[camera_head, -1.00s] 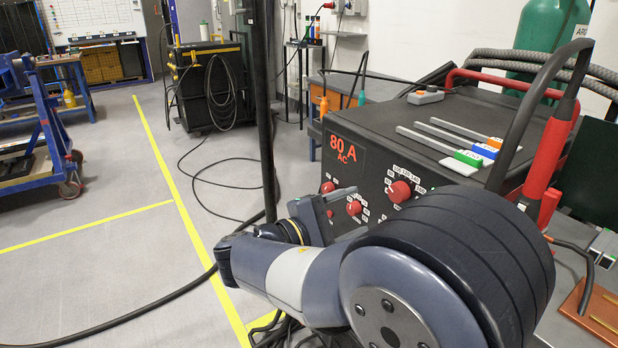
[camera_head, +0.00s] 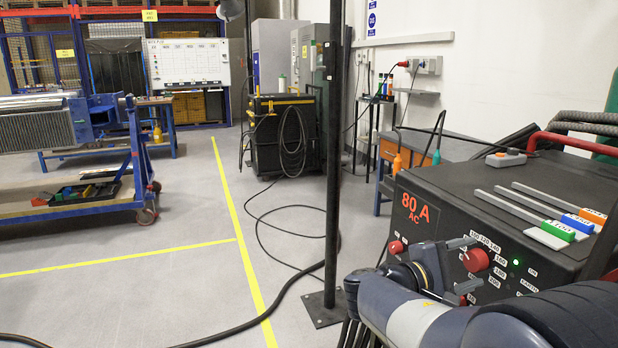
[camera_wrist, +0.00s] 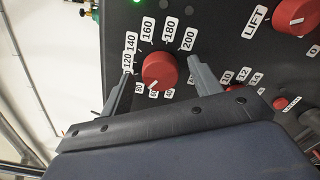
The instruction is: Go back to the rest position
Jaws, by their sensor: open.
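My gripper (camera_head: 468,266) is open in front of the dark panel of the welding machine (camera_head: 560,180), in the right of the head view. In the wrist view its two grey fingers (camera_wrist: 160,88) stand apart to the left and right of a red knob (camera_wrist: 160,70), ringed by number labels such as 140, 160, 180 and 200. The same red knob (camera_head: 476,260) shows by the fingers in the head view. I cannot tell how far the fingertips are from the panel. No held object shows.
A black pole (camera_head: 333,150) on a floor plate stands left of the machine. Cables (camera_head: 270,225) lie on the floor near a yellow line. A blue cart (camera_head: 80,205) is at the left. Tags with coloured ends (camera_head: 540,220) lie on the machine's top.

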